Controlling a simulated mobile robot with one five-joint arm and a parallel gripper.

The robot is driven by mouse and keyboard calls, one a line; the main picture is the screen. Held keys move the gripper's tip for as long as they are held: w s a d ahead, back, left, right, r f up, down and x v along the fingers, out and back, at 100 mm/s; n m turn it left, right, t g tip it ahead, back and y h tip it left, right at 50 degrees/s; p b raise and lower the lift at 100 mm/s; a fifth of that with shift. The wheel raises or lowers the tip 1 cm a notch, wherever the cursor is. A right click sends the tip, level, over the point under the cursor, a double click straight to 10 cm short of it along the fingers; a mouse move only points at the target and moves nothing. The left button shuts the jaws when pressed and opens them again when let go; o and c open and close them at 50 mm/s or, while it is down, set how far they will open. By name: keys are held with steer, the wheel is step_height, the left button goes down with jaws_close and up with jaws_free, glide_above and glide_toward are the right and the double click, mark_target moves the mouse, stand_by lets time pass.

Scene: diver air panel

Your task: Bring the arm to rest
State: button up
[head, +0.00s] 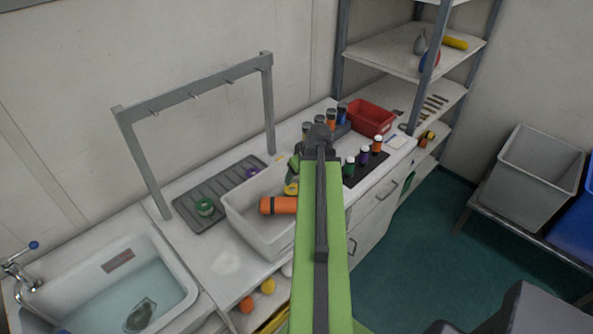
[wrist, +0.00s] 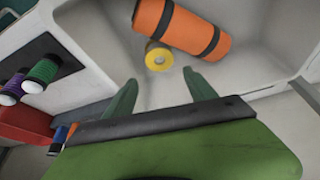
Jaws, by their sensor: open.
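My green arm (head: 320,235) reaches out over the counter beside the white bin (head: 238,208). My gripper (wrist: 161,90) is open, its two green fingers spread apart over the bin with nothing held between them. In the head view, the arm mostly hides the gripper. An orange cylinder with dark bands (wrist: 180,28) lies in the bin, and also shows in the head view (head: 280,205). A yellow roll-like piece (wrist: 158,57) lies beside it, beyond my fingertips and apart from them.
A grey rack frame (head: 195,90) stands behind a ribbed mat (head: 225,190) with green and purple pieces. A dark mat with several coloured bottles (head: 363,158) and a red bin (head: 371,117) are to the right. A water-filled sink (head: 130,290) is at the left.

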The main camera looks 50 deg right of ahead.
steer(key=shift+s+r, duration=0.15)
steer(key=shift+r, duration=0.15)
